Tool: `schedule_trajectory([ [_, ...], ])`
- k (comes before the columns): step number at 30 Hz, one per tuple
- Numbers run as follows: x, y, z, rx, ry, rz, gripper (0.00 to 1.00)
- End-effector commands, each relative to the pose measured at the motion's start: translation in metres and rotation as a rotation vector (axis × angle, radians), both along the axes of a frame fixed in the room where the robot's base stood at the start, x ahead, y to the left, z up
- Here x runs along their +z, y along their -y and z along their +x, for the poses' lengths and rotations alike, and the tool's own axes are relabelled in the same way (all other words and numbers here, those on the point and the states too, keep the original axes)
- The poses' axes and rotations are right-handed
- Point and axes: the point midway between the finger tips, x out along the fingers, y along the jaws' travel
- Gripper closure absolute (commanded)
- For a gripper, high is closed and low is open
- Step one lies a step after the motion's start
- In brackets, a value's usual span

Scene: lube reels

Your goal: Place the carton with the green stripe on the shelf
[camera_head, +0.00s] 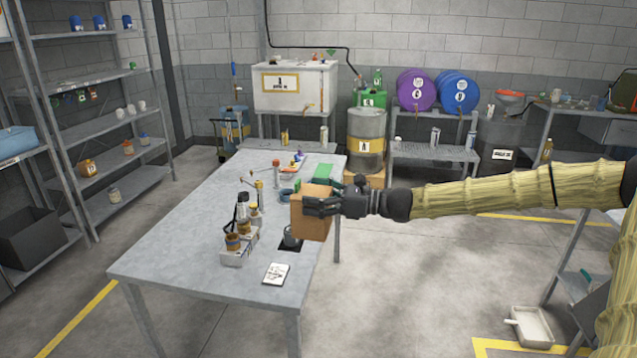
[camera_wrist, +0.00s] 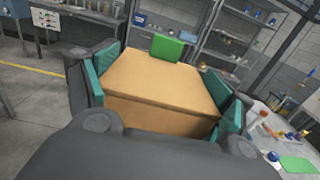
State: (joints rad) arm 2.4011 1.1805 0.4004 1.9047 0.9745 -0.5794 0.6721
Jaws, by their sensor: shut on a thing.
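A plain brown carton (camera_head: 312,222) is held in the air beside the right edge of the table. My gripper (camera_head: 322,206) reaches in from the right and is shut on it. In the wrist view the carton (camera_wrist: 155,80) sits between the teal pads of my gripper (camera_wrist: 163,90). A green block (camera_wrist: 167,47) shows at the carton's far edge; I cannot tell whether it belongs to the carton. No green stripe is clear on the visible faces. A grey metal shelf rack (camera_head: 105,123) stands at the left and holds small cans and cups.
The grey table (camera_head: 180,235) carries a rack of brown jars (camera_head: 238,243), a white card (camera_head: 276,274), tools and a green pad (camera_head: 323,172). A nearer rack with a dark bin (camera_head: 30,238) stands far left. Floor between table and racks is clear.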

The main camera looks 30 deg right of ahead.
Motion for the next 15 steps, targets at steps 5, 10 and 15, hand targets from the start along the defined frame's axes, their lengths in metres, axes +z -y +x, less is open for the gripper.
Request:
schedule_trajectory([
  [5, -0.034, -0.020, -0.013, 0.008, -0.007, 0.003, 0.61],
  [10, -0.066, -0.039, -0.026, 0.014, -0.008, 0.003, 0.61],
  [15, -0.098, -0.059, -0.038, 0.021, -0.007, 0.002, 0.61],
])
